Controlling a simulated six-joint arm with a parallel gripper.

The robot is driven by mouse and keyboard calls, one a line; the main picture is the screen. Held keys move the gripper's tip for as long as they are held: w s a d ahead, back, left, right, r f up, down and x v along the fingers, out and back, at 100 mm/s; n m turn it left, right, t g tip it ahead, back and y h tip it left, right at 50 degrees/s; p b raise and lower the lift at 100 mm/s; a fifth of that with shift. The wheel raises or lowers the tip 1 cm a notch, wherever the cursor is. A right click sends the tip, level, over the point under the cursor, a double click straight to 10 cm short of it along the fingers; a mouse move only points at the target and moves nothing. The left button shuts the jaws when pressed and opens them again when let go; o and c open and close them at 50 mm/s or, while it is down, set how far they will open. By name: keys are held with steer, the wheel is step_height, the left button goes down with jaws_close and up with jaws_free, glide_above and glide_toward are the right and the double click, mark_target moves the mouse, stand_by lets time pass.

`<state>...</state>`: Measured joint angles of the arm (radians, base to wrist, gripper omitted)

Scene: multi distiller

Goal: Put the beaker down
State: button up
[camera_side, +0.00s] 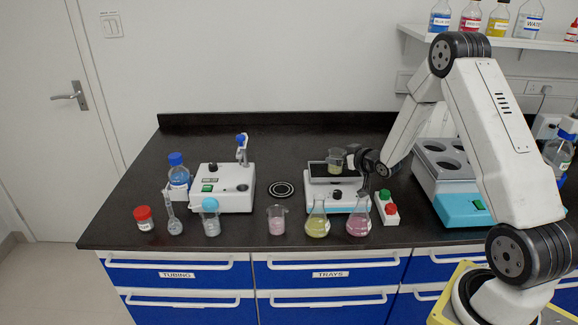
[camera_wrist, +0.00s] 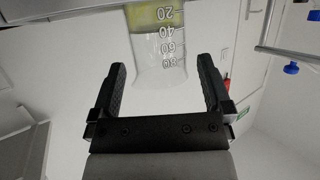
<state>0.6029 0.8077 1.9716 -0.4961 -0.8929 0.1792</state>
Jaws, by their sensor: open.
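The beaker (camera_side: 336,158) holds yellow-green liquid and stands upright on the dark top plate (camera_side: 322,177) of a white and turquoise bench device. My gripper (camera_side: 352,158) comes in from the right, level with the beaker. In the wrist view the fingers of my gripper (camera_wrist: 161,66) are apart, with visible gaps on both sides of the glass.
In front stand a pink beaker (camera_side: 277,220), a yellow flask (camera_side: 317,224) and a pink flask (camera_side: 358,222). A button box (camera_side: 386,208) is close to the right. A white device (camera_side: 222,188) is left, beyond a round black pad (camera_side: 282,189). A water bath (camera_side: 450,185) stands right.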

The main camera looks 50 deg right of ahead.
steer(key=v, duration=0.9)
steer(key=shift+s, duration=0.3)
steer(key=shift+a+r, duration=0.15)
steer(key=s+a+g+y, duration=0.1)
steer(key=s+a+g, duration=0.2)
steer(key=a, duration=0.5)
steer(key=s+a+n+g, duration=0.1)
steer(key=s+a+g, duration=0.3)
steer(key=a, duration=0.4)
steer(key=s+a+r+n+g+y, duration=0.1)
steer(key=s+a+g, duration=0.3)
steer(key=a, duration=0.4)
steer(key=shift+s+y, duration=0.3)
steer(key=shift+s, duration=0.2)
steer(key=shift+r, duration=0.15)
